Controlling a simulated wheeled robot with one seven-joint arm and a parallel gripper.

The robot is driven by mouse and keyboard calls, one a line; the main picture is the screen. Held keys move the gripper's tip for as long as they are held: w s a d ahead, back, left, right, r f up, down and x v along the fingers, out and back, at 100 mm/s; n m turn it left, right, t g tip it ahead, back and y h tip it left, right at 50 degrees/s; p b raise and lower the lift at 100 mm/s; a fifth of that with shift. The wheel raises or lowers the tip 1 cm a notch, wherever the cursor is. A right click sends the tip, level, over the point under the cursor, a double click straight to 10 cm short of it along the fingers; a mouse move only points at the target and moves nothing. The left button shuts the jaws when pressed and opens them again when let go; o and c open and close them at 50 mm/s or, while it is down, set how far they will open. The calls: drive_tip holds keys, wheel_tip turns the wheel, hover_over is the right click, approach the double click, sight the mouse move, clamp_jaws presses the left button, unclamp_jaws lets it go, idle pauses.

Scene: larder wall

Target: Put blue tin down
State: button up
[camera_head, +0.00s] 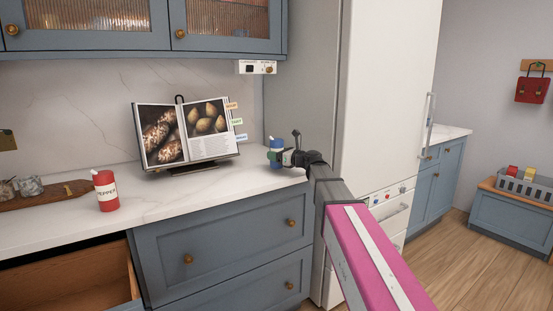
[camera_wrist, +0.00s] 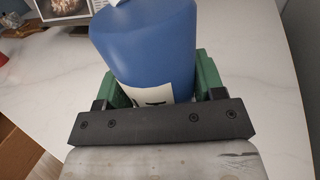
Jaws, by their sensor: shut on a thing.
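The blue tin (camera_head: 276,144) stands at the right end of the white marble counter, beside the fridge. It has a white label and a white spout on top. My gripper (camera_head: 288,158) is shut on the tin from the right. In the wrist view the blue tin (camera_wrist: 148,45) fills the middle between the green fingers of my gripper (camera_wrist: 155,85). The tin looks close to upright. Its base is hidden by the gripper in the wrist view, and I cannot tell whether it touches the counter (camera_head: 225,180).
An open cookbook (camera_head: 187,130) on a stand is left of the tin. A red pepper tin (camera_head: 105,190) and a wooden board (camera_head: 50,197) are further left. A drawer (camera_head: 75,275) stands open below. The tall fridge (camera_head: 385,90) is close on the right. The counter's middle is clear.

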drive_tip(key=shift+f, duration=0.7)
drive_tip(key=o, duration=0.7)
drive_tip(key=shift+f, duration=0.15)
drive_tip(key=o, duration=0.4)
drive_tip(key=shift+o, duration=0.2)
